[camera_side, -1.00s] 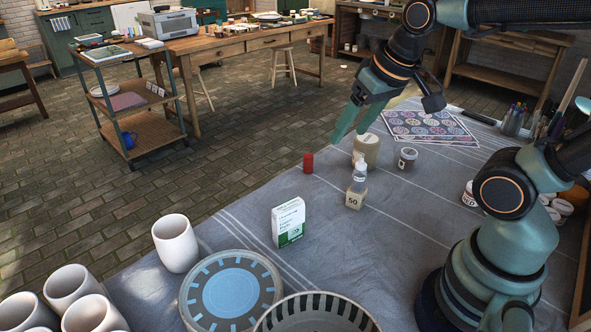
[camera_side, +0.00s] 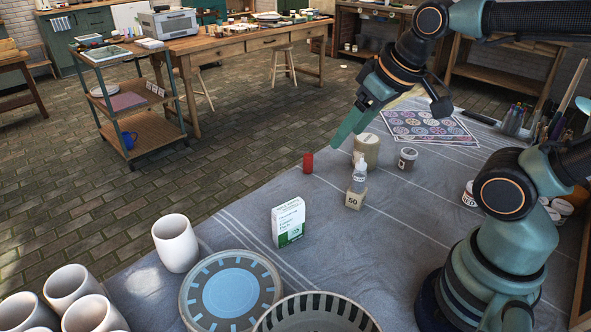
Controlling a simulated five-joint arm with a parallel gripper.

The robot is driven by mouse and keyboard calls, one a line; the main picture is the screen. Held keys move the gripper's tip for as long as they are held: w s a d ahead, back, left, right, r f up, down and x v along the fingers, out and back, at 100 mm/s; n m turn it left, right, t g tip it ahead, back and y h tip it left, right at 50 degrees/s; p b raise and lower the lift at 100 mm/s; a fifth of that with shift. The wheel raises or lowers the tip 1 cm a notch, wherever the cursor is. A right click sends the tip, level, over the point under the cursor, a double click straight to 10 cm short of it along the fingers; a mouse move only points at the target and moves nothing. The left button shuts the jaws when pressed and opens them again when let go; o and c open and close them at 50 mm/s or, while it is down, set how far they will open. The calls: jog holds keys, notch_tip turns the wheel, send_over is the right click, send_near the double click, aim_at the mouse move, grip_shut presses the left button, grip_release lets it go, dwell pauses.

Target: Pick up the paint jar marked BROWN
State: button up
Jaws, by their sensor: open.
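A small jar with brown contents and a pale label (camera_side: 407,158) stands upright on the grey cloth, right of a larger cream jar (camera_side: 366,150). Its lettering is too small to read. My gripper (camera_side: 338,143) is open and empty. It appears up and left of the small brown jar, above the cloth's far edge, pointing down and left. One finger largely covers the other.
A red cylinder (camera_side: 308,162), a dropper bottle (camera_side: 360,177) on a block marked 50 (camera_side: 355,198), and a white-green box (camera_side: 289,222) stand nearby. Patterned sheets (camera_side: 430,127) lie behind the jar. Plates and cups fill the front left. The cloth right of the jar is clear.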

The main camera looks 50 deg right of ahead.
jog(key=o, duration=0.4)
jog(key=m+g, duration=0.6)
jog(key=m, duration=1.4)
send_over(410, 152)
notch_tip(410, 152, down, 11)
notch_tip(410, 152, down, 5)
jog(key=shift+f, duration=3.35)
